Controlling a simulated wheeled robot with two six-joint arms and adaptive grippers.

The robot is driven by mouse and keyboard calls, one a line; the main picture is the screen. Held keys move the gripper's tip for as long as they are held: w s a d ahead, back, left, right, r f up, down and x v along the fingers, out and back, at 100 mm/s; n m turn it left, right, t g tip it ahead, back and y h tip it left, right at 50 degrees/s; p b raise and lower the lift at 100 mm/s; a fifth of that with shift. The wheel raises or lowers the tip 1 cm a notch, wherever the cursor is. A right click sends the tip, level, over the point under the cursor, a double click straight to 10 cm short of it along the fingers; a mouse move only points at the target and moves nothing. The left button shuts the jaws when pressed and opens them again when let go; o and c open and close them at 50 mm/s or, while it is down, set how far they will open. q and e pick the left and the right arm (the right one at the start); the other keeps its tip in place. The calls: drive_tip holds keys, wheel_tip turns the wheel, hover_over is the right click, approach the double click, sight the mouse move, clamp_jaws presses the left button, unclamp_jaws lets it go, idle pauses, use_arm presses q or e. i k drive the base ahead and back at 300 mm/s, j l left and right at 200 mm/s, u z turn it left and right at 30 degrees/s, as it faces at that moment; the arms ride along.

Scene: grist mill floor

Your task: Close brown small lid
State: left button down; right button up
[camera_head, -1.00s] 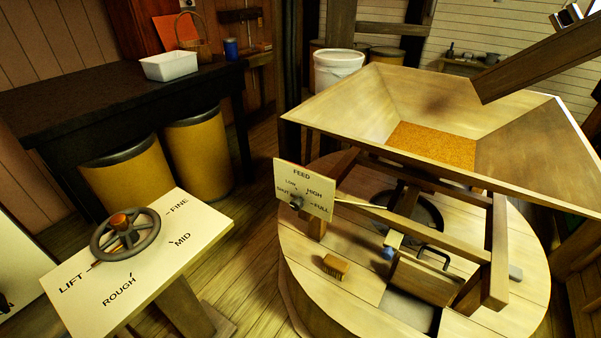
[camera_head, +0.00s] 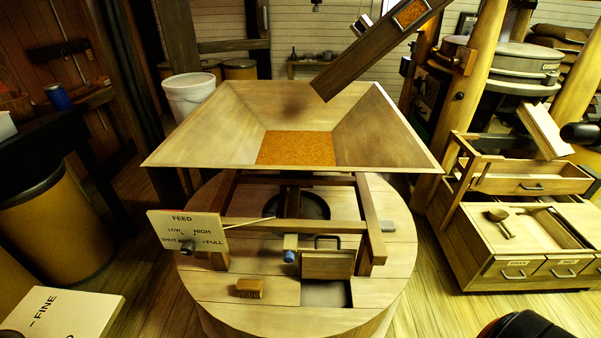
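A small brown wooden lid (camera_head: 327,265) with a dark bar handle (camera_head: 328,239) is on top of the round wooden millstone cover (camera_head: 225,285), under the hopper frame. The lid stands raised at the back edge of a square opening (camera_head: 327,294), which is uncovered. Its exact tilt is hard to tell. Neither of my grippers shows in the view, and nothing is seen touching the lid.
A wooden hopper (camera_head: 210,130) with orange grain sits above the cover. A brush (camera_head: 249,288) lies left of the opening, and a FEED panel (camera_head: 187,232) stands at the left. A drawer cabinet (camera_head: 480,260) stands at the right. Floor shows between them.

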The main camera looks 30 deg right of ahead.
sight(339, 264)
drive_tip(key=z, duration=1.1)
